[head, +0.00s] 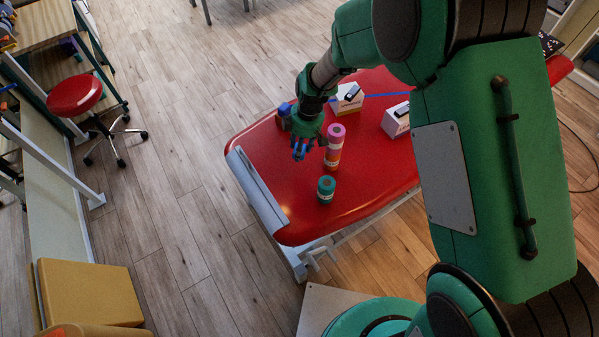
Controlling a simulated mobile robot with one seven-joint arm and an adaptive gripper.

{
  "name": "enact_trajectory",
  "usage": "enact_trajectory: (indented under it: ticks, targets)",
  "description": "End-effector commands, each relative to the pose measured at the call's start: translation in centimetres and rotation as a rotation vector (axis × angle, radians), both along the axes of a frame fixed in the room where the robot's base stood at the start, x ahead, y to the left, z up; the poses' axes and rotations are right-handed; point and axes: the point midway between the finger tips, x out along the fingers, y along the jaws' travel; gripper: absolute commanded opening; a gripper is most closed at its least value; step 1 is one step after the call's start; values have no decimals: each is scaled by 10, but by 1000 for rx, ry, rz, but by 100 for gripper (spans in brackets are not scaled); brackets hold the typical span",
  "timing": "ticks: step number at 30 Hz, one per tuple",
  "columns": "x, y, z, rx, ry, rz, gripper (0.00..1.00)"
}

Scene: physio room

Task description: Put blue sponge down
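My gripper (301,153) is above the left part of the red padded table (280,205), pointing down. A small blue piece, which looks like the blue sponge (299,146), shows between its fingers. The fingers seem closed on it, and they hide part of it. The sponge appears to be above the red surface; the exact gap is hard to tell from this angle.
A pink-topped cylinder (334,146) stands just right of my gripper. A teal-lidded jar (326,189) stands nearer the front edge. A blue-grey item (284,111) and white boxes (348,100) (396,119) are farther back. The table's left front is clear.

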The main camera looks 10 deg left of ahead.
Motion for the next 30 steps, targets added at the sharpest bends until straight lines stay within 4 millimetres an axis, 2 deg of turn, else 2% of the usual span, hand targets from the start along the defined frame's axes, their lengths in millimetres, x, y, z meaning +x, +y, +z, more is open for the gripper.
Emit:
enact_trajectory:
  ticks: [3, 6, 20, 30]
  targets:
    - [0, 0, -16, 0, 0, 1, 29]
    - [0, 0, -21, 0, 0, 1, 29]
    - [0, 0, -27, 0, 0, 1, 29]
    - [0, 0, -71, 0, 0, 0, 29]
